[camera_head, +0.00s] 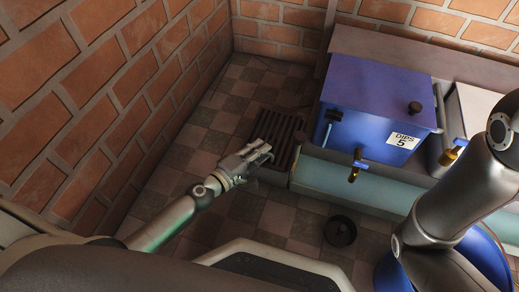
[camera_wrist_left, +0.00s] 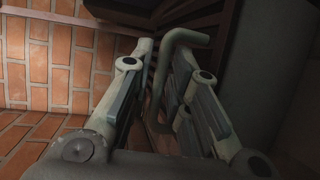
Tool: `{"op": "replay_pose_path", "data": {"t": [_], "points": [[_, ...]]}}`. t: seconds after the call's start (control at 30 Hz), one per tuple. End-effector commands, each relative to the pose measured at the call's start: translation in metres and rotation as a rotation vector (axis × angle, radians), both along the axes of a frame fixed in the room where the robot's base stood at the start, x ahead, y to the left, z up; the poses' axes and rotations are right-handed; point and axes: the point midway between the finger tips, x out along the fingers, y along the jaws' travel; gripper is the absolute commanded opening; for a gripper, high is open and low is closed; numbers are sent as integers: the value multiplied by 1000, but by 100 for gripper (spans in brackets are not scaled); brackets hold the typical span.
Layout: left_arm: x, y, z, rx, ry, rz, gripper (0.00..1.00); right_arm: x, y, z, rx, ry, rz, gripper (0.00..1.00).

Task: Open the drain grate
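The drain grate (camera_head: 278,134) is a dark slatted panel at the floor, left of the blue tank. Whether it lies flat or is slightly raised I cannot tell. My left gripper (camera_head: 264,152) is at its near edge. In the left wrist view, my left gripper (camera_wrist_left: 168,62) has its fingers apart, with a bent grey rod-like handle (camera_wrist_left: 186,36) between them. The handle looks close to the right finger; contact is unclear. Dark slats of the grate (camera_wrist_left: 215,14) show behind it. My right arm comes in at the right, but its gripper is out of view.
A blue tank (camera_head: 350,105) labelled "DIPS 5" with a tap stands right of the grate, above a pale green ledge (camera_head: 345,180). A brick wall (camera_head: 100,90) rises at the left. A small dark round dish (camera_head: 340,231) lies on the tiled floor (camera_head: 285,215).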

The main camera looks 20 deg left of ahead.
Motion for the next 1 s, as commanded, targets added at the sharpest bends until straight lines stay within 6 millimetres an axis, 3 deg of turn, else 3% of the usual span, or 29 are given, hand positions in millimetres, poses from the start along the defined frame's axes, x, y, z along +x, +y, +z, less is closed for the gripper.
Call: {"op": "replay_pose_path", "data": {"t": [0.3,0.47,1.0], "points": [[2,-1,-1,0,0,0,18,0,0,0,0,0,0,40],[2,-1,-1,0,0,0,0,0,0,0,0,0,0,40],[2,1,3,2,10,0,0,0,0,8,0,1,0,40]]}}
